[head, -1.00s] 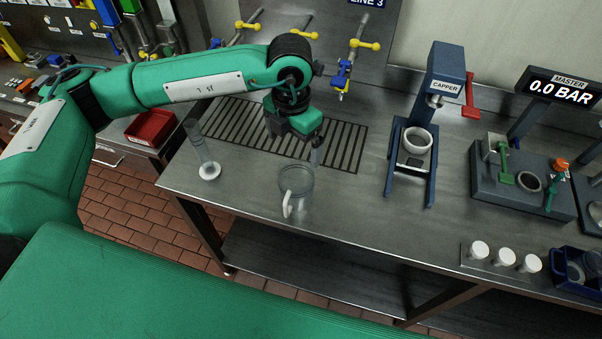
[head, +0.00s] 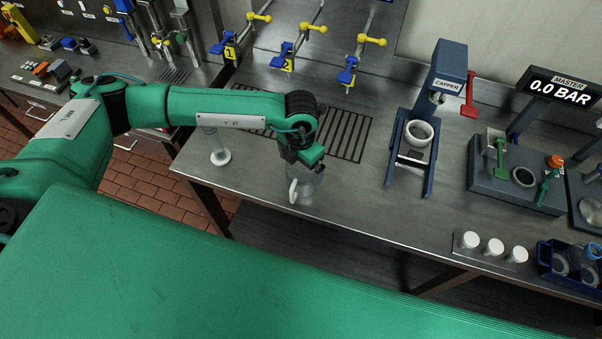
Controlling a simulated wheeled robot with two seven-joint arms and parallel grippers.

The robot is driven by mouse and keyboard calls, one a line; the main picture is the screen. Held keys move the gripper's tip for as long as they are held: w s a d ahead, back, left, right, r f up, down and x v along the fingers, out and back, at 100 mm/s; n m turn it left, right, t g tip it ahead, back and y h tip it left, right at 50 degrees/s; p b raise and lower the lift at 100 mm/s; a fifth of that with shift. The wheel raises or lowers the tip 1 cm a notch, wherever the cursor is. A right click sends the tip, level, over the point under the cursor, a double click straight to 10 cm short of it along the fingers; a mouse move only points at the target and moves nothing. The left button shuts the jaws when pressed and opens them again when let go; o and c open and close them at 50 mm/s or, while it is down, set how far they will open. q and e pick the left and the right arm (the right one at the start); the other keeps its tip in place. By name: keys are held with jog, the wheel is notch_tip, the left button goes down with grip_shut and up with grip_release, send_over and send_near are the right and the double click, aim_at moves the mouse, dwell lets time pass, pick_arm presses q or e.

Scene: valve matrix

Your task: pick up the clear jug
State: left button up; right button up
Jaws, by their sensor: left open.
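The clear jug (head: 306,190) stands upright on the steel bench near its front edge. Its white handle (head: 293,191) faces the front left. My left gripper (head: 312,172) is over the jug, pointing down, and it hides the jug's upper part. The gripper is open; its fingertips are hard to make out, and I cannot tell whether they touch the jug. My right gripper is not in view.
A clear cylinder with a white base (head: 220,157) stands left of the jug. A drain grate (head: 346,136) lies behind. The capper (head: 412,150) stands to the right, with several white caps (head: 493,247) and a blue crate (head: 545,262) farther right. Bench between jug and capper is clear.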

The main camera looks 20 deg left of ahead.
pick_arm(q)
notch_tip(320, 180, down, 2)
jog(key=shift+f, duration=0.1)
jog(key=c, duration=1.3)
jog(key=shift+c, duration=0.2)
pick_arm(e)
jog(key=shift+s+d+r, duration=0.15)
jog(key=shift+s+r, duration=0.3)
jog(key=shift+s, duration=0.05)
